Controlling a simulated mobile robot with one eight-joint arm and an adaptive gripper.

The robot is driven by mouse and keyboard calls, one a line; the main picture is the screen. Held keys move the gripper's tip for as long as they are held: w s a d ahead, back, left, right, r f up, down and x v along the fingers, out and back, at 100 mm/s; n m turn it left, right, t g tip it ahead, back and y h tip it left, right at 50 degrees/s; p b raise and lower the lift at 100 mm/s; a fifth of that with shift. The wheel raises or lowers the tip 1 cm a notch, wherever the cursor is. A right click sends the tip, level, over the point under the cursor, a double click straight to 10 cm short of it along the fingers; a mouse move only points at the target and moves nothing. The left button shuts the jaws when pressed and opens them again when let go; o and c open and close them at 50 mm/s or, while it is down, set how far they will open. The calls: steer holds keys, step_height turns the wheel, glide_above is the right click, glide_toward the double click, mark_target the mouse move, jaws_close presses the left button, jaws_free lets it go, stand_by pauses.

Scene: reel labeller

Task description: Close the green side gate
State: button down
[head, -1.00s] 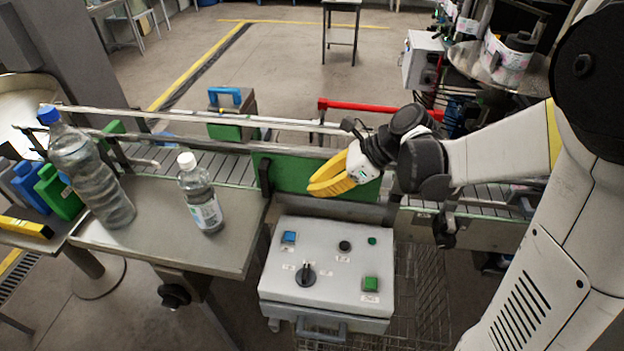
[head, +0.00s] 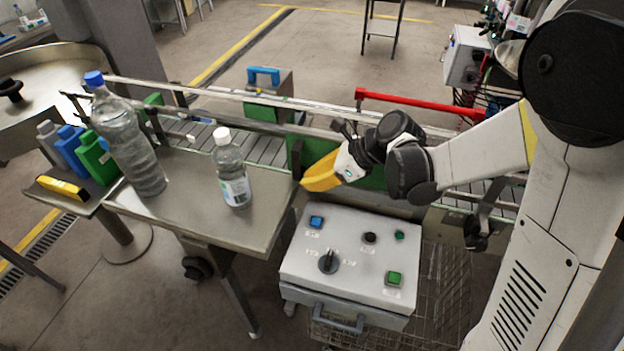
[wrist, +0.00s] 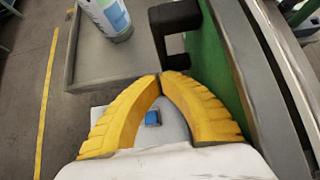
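The green side gate (head: 372,178) is a flat green panel along the near side of the conveyor. A black bracket-shaped handle (head: 297,158) stands at its left end. My gripper (head: 304,184), with yellow fingers, is in front of the panel and hides part of it. In the wrist view the fingertips (wrist: 160,77) meet, with nothing between them. The black handle (wrist: 178,36) is just beyond the tips, and the green panel (wrist: 222,62) runs along the right. I cannot tell whether the tips touch the handle.
A grey control box (head: 345,262) with buttons stands below my gripper. A steel table (head: 200,215) to the left holds a clear bottle (head: 232,170) and a taller blue-capped bottle (head: 125,140). A red bar (head: 415,102) lies behind the conveyor rails.

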steer(key=w+a, duration=0.2)
steer(key=a, duration=0.2)
steer(key=w+a+b, duration=0.1)
steer(key=a, duration=0.4)
steer(key=w+a, duration=0.2)
steer(key=a, duration=0.2)
steer(key=shift+w+a+b, duration=0.35)
steer(key=shift+a+b, duration=0.05)
steer(key=shift+d, duration=0.1)
